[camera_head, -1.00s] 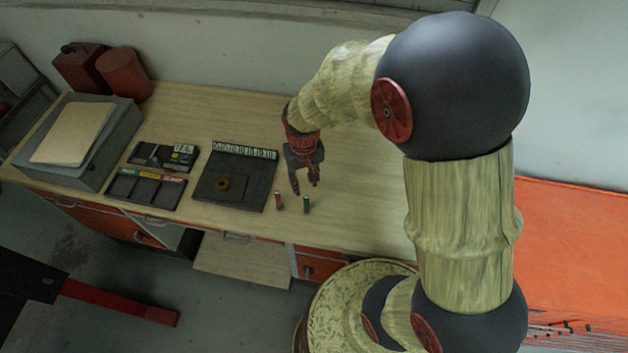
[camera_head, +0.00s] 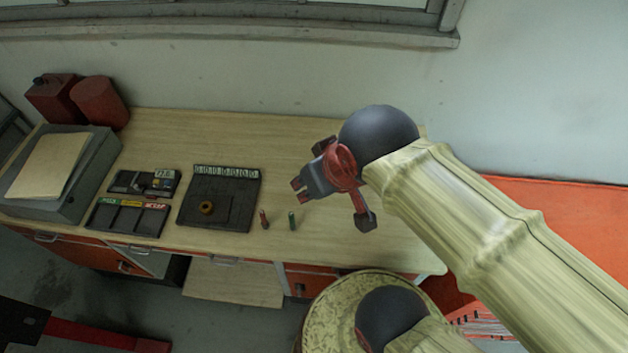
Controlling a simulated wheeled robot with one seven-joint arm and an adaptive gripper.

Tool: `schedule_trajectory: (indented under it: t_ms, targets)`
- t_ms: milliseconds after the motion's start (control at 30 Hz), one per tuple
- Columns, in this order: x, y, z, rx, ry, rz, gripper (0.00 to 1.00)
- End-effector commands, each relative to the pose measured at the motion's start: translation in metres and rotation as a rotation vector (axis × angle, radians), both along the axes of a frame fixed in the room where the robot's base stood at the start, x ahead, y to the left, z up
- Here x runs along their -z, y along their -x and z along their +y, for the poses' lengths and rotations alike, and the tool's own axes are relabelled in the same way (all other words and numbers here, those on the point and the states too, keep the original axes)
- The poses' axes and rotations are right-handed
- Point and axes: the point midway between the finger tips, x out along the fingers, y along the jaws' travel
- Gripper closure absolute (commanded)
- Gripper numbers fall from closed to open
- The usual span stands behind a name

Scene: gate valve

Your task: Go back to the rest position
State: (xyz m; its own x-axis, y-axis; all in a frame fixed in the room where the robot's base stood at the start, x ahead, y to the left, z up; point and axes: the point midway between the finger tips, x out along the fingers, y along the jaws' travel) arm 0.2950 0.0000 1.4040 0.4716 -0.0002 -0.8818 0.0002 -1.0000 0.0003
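My gripper (camera_head: 300,188) is in the air over the right part of the wooden workbench (camera_head: 340,240), with its fingers pointing left. The two fingertips look apart with nothing between them. A small red cylinder (camera_head: 264,219) and a small green cylinder (camera_head: 292,220) stand upright on the bench below the gripper, apart from it.
Left of the board are a dark tray with coloured labels (camera_head: 127,219) and another dark tray (camera_head: 145,183). A grey box (camera_head: 75,190) and red canisters (camera_head: 100,102) stand at the bench's left end. The wall (camera_head: 260,75) is behind. A round patterned stool top (camera_head: 330,310) is in front.

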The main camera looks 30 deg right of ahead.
Motion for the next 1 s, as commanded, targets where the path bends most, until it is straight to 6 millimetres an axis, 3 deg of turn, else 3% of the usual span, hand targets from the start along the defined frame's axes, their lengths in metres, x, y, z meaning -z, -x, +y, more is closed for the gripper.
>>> schedule_trajectory:
  t_ms: [167, 367, 800, 1000]
  targets:
    - [0.004, 0.000, 0.000, 0.000, 0.000, 0.000, 0.69]
    - [0.032, -0.001, 0.000, 0.000, 0.000, 0.000, 0.69]
    - [0.149, -0.001, 0.000, 0.000, 0.000, 0.000, 0.69]
    - [0.188, -0.001, 0.000, 0.000, 0.000, 0.000, 0.69]
